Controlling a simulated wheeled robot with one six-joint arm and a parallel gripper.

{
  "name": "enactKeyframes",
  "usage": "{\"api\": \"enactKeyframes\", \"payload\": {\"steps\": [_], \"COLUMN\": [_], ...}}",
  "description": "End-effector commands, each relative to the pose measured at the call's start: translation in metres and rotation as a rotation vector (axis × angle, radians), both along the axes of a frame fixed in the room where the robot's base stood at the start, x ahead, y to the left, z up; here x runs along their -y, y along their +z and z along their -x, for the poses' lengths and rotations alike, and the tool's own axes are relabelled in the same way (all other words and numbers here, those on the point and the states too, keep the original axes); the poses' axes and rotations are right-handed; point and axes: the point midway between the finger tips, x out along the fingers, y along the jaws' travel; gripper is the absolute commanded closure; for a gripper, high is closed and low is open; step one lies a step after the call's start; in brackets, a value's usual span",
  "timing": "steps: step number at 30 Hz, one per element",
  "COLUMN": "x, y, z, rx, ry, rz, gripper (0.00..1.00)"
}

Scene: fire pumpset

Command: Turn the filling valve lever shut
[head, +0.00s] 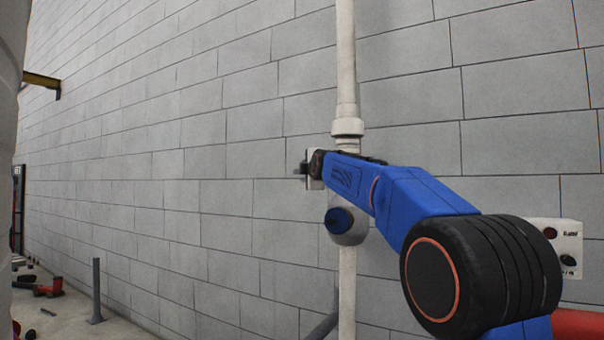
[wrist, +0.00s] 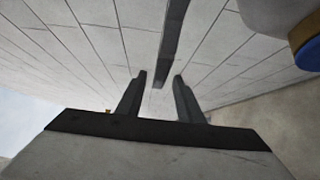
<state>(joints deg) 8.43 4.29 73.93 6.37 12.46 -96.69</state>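The dark flat bar that appears to be the filling valve lever (wrist: 172,45) comes down from the top of the wrist view. Its end lies between my two fingertips in the picture, with gaps on both sides. My gripper (wrist: 159,76) is open, and no contact with the bar shows. In the head view my gripper (head: 305,169) is at the wall beside the pale vertical pipe (head: 347,65), left of it. My blue arm crosses in front of the pipe and hides the valve there.
A pale rounded body with a blue cap (head: 346,222) is below my arm by the pipe. A control box (head: 557,245) is on the wall at right. A grey post (head: 96,292) and red equipment (head: 48,288) are at lower left. The wall left of my gripper is bare.

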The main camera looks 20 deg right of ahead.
Motion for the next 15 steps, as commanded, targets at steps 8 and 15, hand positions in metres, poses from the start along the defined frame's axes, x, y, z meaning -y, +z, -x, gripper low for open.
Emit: {"api": "enactKeyframes", "payload": {"steps": [8, 15], "x": [-0.007, -0.012], "y": [0.002, 0.003], "z": [0.047, 0.087], "rx": [0.001, 0.002], "ry": [0.000, 0.000], "rz": [0.001, 0.002], "gripper": [0.66, 0.66]}}
